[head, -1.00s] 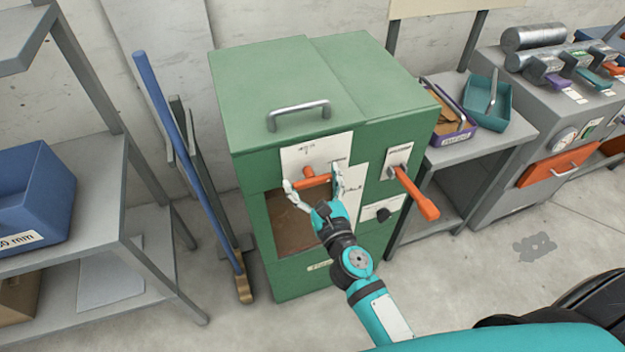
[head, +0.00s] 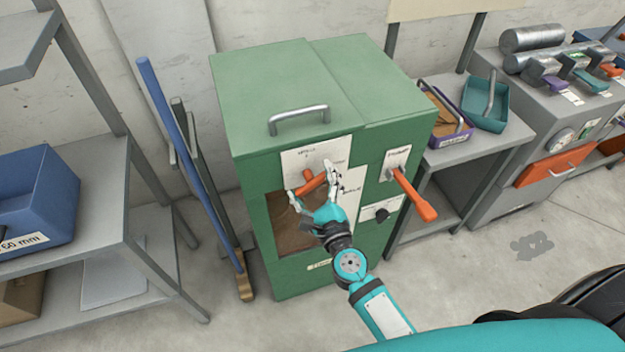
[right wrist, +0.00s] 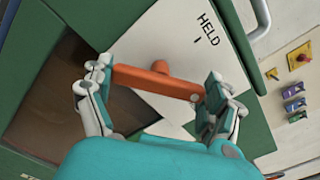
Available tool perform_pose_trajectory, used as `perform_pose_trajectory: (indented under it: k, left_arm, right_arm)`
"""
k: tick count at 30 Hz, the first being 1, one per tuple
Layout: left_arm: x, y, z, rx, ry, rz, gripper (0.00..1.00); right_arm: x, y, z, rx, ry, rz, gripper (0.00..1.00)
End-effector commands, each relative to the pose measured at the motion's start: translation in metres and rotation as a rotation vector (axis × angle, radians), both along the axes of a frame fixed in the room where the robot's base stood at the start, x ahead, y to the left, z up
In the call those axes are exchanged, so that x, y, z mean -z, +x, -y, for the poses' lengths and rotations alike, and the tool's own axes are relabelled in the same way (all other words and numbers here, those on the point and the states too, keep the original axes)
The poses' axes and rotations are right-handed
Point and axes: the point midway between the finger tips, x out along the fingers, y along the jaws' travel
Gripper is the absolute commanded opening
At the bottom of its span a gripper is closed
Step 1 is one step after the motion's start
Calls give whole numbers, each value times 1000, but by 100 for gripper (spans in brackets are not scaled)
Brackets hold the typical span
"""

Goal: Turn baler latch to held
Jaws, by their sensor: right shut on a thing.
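The green baler (head: 345,235) stands against the wall. Its orange latch (head: 312,183) sits on a white plate (head: 305,160) at the front. My right gripper (head: 312,186) is shut on the latch, with one finger at each end of the bar. In the right wrist view the latch (right wrist: 155,82) lies between the fingertips, and the word HELD with a short mark shows on the plate (right wrist: 190,40). In the head view the latch bar is tilted, its right end higher. My left gripper is not in view.
An orange lever (head: 415,196) sticks out of the baler to the right of my right gripper. A black knob (head: 381,214) is below it. A dark opening lies under the latch. Shelves (head: 95,200) stand at the left, a side table (head: 462,160) at the right.

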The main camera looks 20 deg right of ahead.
Motion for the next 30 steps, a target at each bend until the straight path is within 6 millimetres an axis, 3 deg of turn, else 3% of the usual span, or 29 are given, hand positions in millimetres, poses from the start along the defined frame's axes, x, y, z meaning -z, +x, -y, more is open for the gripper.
perform_pose_trajectory:
  k: [21, 30]
  left_arm:
    - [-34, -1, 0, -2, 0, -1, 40]
    - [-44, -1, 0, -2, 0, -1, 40]
  right_arm:
    - [-2, 0, -1, -2, -671, 23, 56]
    - [-1, 0, -1, -2, -877, 29, 56]
